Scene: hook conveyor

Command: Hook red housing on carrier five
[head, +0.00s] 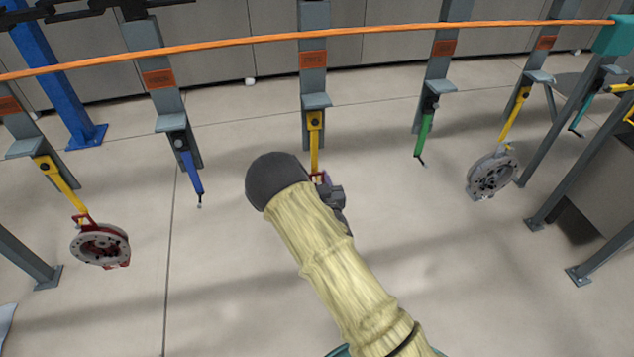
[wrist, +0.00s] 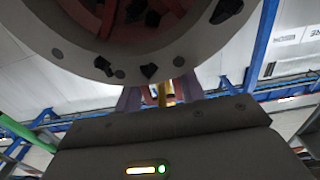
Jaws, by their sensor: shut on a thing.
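The red housing (wrist: 190,48) fills the top of the wrist view, with a grey bolted ring face and red inside. In the head view only a small red piece (head: 320,178) shows beside my gripper (head: 333,196). My gripper is shut on the housing; its fingers are mostly hidden. A yellow hook (head: 315,135) hangs from the middle carrier (head: 317,100), right above and behind my gripper. A yellow part also shows behind the housing in the wrist view (wrist: 162,94). I cannot tell whether hook and housing touch. The carrier labels are unreadable.
Another red housing (head: 101,245) hangs from a yellow hook at left, and a grey housing (head: 491,173) at right. Empty blue (head: 191,172) and green (head: 423,133) hooks flank the middle carrier. An orange rail (head: 240,42) runs above. Grey posts (head: 580,150) stand at right.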

